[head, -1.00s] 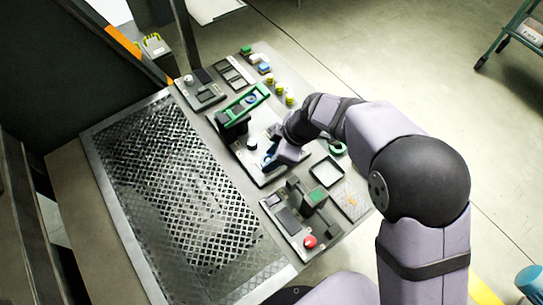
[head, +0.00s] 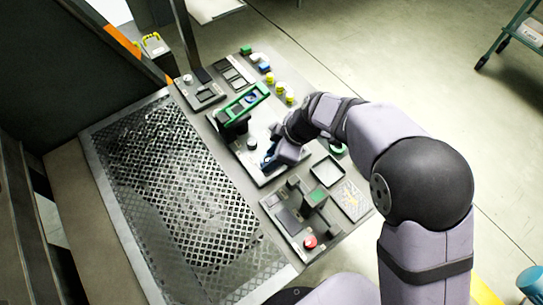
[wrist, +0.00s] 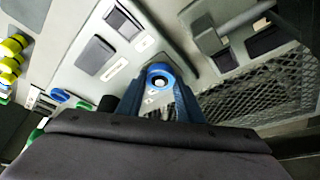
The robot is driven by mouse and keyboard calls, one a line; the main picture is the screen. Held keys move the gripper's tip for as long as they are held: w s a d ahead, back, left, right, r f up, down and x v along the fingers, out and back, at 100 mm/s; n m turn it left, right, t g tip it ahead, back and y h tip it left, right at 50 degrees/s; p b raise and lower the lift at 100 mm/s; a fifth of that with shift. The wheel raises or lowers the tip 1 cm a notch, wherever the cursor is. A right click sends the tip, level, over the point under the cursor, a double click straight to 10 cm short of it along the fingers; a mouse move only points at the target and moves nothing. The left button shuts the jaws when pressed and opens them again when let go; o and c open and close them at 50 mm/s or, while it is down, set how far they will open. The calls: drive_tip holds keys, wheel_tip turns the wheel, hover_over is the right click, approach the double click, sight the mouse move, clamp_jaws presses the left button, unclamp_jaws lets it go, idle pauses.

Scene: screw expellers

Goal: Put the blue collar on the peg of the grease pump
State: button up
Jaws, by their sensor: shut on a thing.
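The blue collar (wrist: 160,68) is a ring held at the tips of my gripper (wrist: 160,84) in the wrist view. A pale round thing shows through its hole; I cannot tell whether this is the peg inside the collar or a surface below it. In the head view my gripper (head: 274,160) is low over the grey plate (head: 280,178) on the bench, with a bit of blue at its tips. The gripper and wrist hide the peg in that view, and I cannot tell for sure which plate is the grease pump.
Several yellow-topped pieces (head: 279,88) stand behind. A perforated metal grate (head: 185,200) fills the front.

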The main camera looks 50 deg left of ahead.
drive_tip(key=o, duration=1.6)
drive_tip(key=shift+r, duration=0.15)
drive_tip(key=shift+r+p, duration=2.6)
drive_tip(key=shift+r, duration=1.8)
